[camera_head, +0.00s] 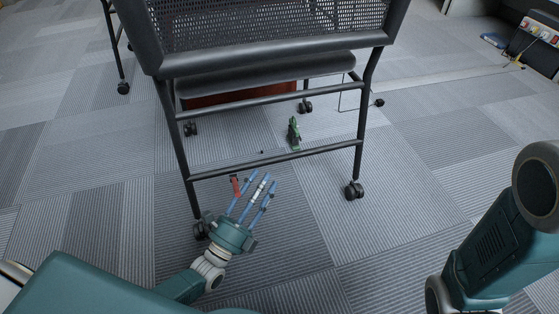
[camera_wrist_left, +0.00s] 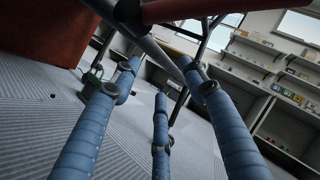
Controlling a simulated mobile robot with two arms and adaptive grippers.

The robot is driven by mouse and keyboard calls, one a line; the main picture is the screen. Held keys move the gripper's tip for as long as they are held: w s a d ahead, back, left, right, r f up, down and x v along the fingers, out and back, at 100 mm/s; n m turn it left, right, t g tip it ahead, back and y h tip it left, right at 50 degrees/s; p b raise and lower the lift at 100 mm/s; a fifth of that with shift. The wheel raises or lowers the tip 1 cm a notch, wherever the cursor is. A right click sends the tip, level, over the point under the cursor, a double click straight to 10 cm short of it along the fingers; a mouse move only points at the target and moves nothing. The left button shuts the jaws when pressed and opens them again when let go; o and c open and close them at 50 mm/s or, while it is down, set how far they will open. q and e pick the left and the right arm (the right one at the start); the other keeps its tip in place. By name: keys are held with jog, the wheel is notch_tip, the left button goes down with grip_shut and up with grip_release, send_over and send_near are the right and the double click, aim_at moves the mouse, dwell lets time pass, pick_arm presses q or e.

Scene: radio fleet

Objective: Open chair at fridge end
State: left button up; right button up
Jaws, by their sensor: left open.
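The chair (camera_head: 260,62) is a black frame with a mesh back, a dark padded seat and caster wheels, standing at the top centre of the head view. Its two lower crossbars (camera_head: 275,159) run between the legs. A small red part (camera_head: 235,184) shows beside my fingers; a red bar (camera_wrist_left: 190,9) also crosses the top of the left wrist view. My left gripper (camera_head: 259,186) has its blue fingers spread and empty, just in front of the lower crossbar near the left leg. Contact with the frame cannot be told. My right gripper is outside both views.
A small green object (camera_head: 294,134) lies on the carpet under the chair. A red-brown block (camera_wrist_left: 40,32) is behind the frame. Shelves (camera_wrist_left: 265,80) line the far wall. Carpet right of the chair is mostly clear.

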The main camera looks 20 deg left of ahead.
aim_at(277, 160)
pick_arm(q)
jog(key=b+x, duration=0.2)
jog(key=x, duration=0.5)
jog(key=shift+f+b, duration=0.15)
jog(key=shift+b, duration=0.25)
jog(key=shift+w+r, duration=0.2)
jog(key=shift+w, duration=0.15)
jog(key=shift+c, duration=0.5)
grip_shut()
